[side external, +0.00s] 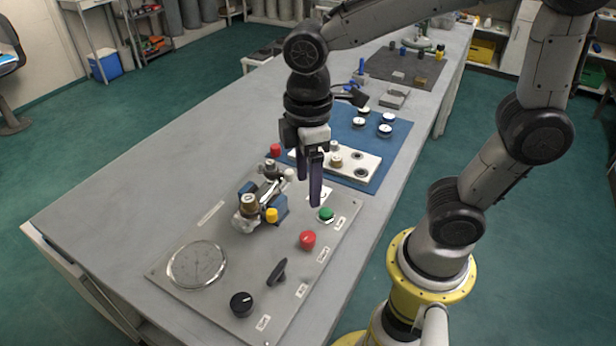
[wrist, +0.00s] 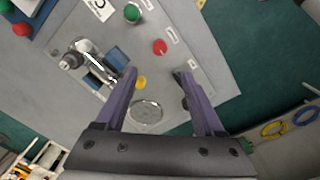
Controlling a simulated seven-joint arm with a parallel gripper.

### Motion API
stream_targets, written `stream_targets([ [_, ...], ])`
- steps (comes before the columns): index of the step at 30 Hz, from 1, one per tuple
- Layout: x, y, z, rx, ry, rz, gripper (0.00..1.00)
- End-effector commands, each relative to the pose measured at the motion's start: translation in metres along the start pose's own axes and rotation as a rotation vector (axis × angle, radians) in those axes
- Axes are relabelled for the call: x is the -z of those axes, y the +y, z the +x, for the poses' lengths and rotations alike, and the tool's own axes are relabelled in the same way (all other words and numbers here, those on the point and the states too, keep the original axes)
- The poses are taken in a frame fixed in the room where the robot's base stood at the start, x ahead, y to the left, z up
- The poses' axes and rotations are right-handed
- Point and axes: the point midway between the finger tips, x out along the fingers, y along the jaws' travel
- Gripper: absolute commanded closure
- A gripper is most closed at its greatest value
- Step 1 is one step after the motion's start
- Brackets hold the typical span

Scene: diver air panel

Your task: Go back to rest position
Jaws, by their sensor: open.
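My gripper (side external: 311,180) hangs over the far right part of the grey air panel (side external: 225,285), fingers pointing down. In the wrist view its two fingers (wrist: 165,85) are spread apart with nothing between them. The panel carries a round gauge (side external: 197,264), a black knob (side external: 241,304), a black lever (side external: 277,272), a red button (side external: 307,240), a green button (side external: 326,214) and a valve assembly (side external: 250,205) with a yellow knob (side external: 272,215). The red button (wrist: 159,47) and green button (wrist: 132,13) also show in the wrist view.
A blue mat (side external: 388,155) behind the panel holds a white block (side external: 360,164) with fittings and several small gauges (side external: 389,117). A dark mat (side external: 405,66) with parts lies farther back. The left side of the bench (side external: 150,190) is clear.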

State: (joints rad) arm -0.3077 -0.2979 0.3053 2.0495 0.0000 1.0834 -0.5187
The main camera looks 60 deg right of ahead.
Motion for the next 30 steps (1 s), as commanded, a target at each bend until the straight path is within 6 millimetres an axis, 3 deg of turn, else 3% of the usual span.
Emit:
stream_targets([
  [8, 0.000, 0.001, 0.000, 0.000, 0.001, 0.003, 0.30],
  [11, -0.005, 0.007, -0.009, -0.018, 0.029, 0.033, 0.30],
  [14, -0.023, 0.012, -0.027, -0.062, 0.097, 0.098, 0.30],
  [18, -0.062, 0.012, -0.049, -0.151, 0.235, 0.305, 0.30],
  [22, -0.091, 0.004, -0.053, -0.212, 0.358, 0.529, 0.30],
  [25, -0.104, -0.001, -0.048, -0.228, 0.431, 0.678, 0.30],
  [30, -0.103, -0.002, -0.041, -0.206, 0.458, 0.795, 0.30],
])
